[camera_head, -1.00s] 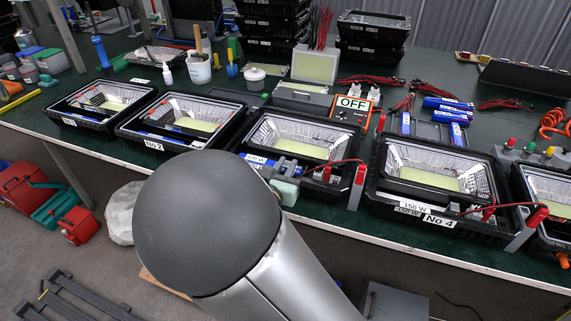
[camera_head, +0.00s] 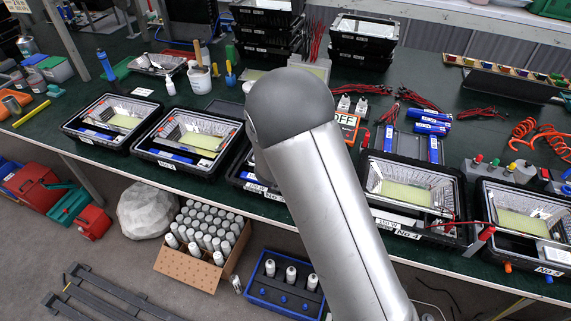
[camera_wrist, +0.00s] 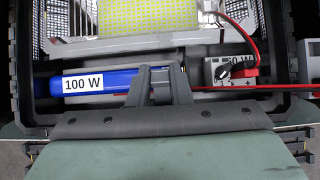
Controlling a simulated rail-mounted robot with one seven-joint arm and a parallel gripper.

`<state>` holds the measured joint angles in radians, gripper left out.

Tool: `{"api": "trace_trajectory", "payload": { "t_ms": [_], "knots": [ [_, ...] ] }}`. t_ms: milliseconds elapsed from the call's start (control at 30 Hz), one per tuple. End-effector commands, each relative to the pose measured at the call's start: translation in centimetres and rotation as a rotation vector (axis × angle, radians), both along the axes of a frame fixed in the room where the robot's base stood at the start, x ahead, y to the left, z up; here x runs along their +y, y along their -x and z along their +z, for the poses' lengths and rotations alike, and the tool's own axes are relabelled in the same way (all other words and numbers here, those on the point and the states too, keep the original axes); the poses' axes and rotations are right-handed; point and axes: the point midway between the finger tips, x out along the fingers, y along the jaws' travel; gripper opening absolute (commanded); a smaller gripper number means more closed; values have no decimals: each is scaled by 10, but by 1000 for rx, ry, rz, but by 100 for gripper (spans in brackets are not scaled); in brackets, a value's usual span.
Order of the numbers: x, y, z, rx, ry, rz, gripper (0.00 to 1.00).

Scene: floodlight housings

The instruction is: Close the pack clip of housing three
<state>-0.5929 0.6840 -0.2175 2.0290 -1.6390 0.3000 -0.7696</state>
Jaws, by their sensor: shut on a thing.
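Housing three (camera_head: 236,180) is the black tray between the ones marked No 2 and No 4. My arm hides most of it in the head view. In the wrist view a blue pack (camera_wrist: 107,80) labelled 100 W lies along its near side, below the pale LED panel (camera_wrist: 150,15). My gripper (camera_wrist: 158,73) is at the pack's right end, its two dark fingers close together. It appears shut on the pack clip (camera_wrist: 159,86), a small dark part mostly hidden between the fingers. The clip's exact position cannot be told. My gripper is hidden in the head view.
Right of my fingers is a grey box with a knob (camera_wrist: 230,70) and red leads (camera_wrist: 255,45). Housings No 2 (camera_head: 140,152) and No 4 (camera_head: 376,217) stand on either side. An orange OFF box (camera_head: 349,121) sits behind. The floor in front holds a carton (camera_head: 190,264).

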Motion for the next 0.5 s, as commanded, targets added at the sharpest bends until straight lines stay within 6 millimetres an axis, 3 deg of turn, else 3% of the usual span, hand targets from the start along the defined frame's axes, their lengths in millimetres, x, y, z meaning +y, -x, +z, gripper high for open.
{"api": "trace_trajectory", "payload": {
  "t_ms": [33,500],
  "knots": [
    [-2,-2,8,42,-19,-8,0],
    [-6,-14,-11,332,-126,-6,0]
  ]
}}
